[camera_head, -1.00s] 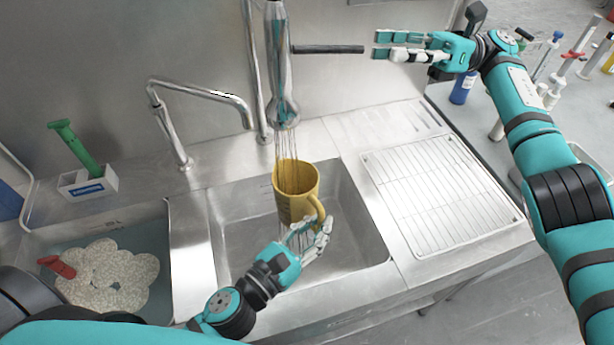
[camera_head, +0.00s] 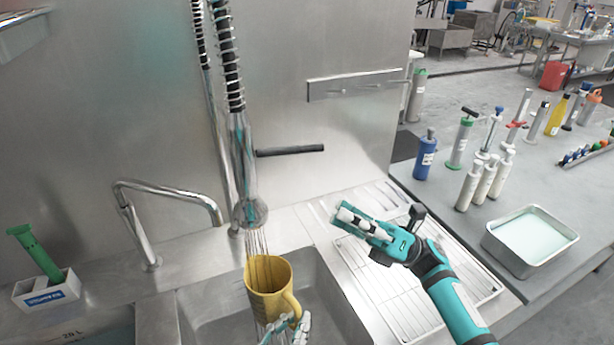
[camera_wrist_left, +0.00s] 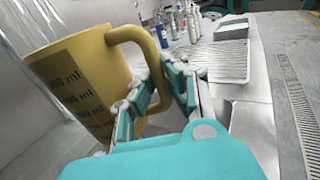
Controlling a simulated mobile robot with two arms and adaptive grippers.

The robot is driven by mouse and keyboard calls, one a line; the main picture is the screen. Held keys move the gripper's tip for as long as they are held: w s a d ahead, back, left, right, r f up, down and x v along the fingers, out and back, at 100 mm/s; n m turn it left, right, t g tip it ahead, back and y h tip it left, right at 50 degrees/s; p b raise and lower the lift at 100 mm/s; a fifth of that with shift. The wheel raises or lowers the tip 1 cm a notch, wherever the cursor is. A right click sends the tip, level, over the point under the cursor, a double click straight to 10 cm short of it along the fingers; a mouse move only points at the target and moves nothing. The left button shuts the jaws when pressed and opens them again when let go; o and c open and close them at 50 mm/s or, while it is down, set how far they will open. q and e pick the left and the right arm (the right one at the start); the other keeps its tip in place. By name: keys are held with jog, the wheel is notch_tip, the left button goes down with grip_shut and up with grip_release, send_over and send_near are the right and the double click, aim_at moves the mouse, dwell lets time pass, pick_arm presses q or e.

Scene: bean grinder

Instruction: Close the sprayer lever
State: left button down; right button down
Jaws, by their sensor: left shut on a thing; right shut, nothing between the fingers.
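The sprayer (camera_head: 243,180) hangs above the sink, and thin streams of water fall from its head into the yellow measuring jug (camera_head: 268,275). Its black lever (camera_head: 290,151) sticks out sideways to the right, nearly level. My left gripper (camera_head: 289,326) is shut on the jug's handle and holds the jug upright under the streams. The left wrist view shows its fingers (camera_wrist_left: 160,88) around the handle of the jug (camera_wrist_left: 88,80). My right gripper (camera_head: 352,216) is shut and empty, below and right of the lever, apart from it.
A bent tap (camera_head: 165,190) stands left of the sprayer. A wire drying rack (camera_head: 385,295) lies right of the sink (camera_head: 335,310). A hook rail (camera_head: 355,84) is on the back wall. Bottles and a metal tray (camera_head: 530,240) stand on the right-hand table.

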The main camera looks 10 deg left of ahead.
jog(key=s+d+f+m+t+y, duration=0.1)
jog(key=s+f+m+t+y, duration=0.15)
jog(key=m+t, duration=0.25)
send_near(291, 150)
jog(key=s+a, duration=0.3)
jog(key=a, duration=0.1)
jog(key=w+r, duration=0.2)
jog(key=r, duration=0.1)
jog(key=shift+a+r+h, duration=0.15)
jog(key=shift+r+h, duration=0.05)
jog(key=shift+h, duration=0.15)
jog(key=shift+w+r+n+g+h, duration=0.15)
jog(key=shift+r+n+g+h, duration=0.3)
jog(key=shift+r+n, duration=0.1)
jog(key=shift+w+r+n+g+h, duration=0.2)
jog(key=shift+r+n+g+h, duration=0.25)
jog(key=shift+r, duration=0.1)
